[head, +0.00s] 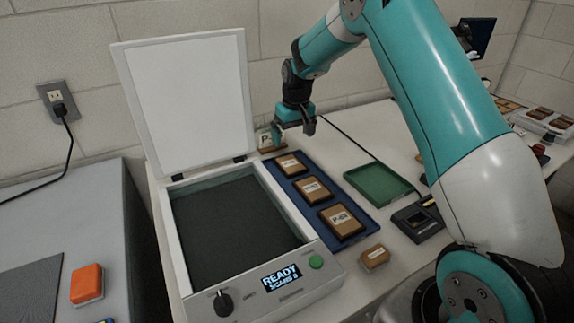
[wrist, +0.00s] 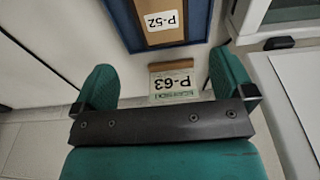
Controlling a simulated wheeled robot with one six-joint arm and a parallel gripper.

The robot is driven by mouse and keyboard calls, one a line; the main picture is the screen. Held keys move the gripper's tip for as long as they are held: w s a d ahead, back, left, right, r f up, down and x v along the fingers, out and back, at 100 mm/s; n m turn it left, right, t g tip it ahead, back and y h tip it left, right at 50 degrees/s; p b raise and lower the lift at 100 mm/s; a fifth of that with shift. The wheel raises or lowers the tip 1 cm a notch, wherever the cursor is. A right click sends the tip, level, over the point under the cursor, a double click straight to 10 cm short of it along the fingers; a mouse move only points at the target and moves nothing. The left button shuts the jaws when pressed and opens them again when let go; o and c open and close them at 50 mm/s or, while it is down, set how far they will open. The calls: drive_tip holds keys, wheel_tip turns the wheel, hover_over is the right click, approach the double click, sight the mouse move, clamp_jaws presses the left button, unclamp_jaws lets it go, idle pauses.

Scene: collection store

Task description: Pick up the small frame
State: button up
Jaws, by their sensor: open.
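Three brown frames with white labels lie in a row in a blue tray (head: 271,180). The smallest-looking frame (head: 290,166) is at the tray's far end, with another (head: 312,190) in the middle and the largest-looking one (head: 342,222) nearest. In the wrist view, a brown frame labelled P-52 (wrist: 148,14) lies partly cut off in the blue tray. My gripper (head: 294,131) is open and empty above the tray's far end. In the wrist view its two green fingers (wrist: 163,82) stand apart, with a P-63 card (wrist: 175,87) beyond them.
The card's wooden stand (head: 268,150) is behind the tray. An open scanner (head: 183,272) stands left, its lid raised.

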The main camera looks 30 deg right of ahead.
sight(290, 163)
drive_tip(key=f, duration=0.6)
drive_tip(key=f+p, duration=0.1)
drive_tip(key=f, duration=0.3)
drive_tip(key=shift+w+a, duration=0.1)
drive_tip(key=shift+w, duration=0.3)
drive_tip(key=shift+r, duration=0.1)
drive_tip(key=c, duration=0.9)
drive_tip(key=shift+o, duration=0.2)
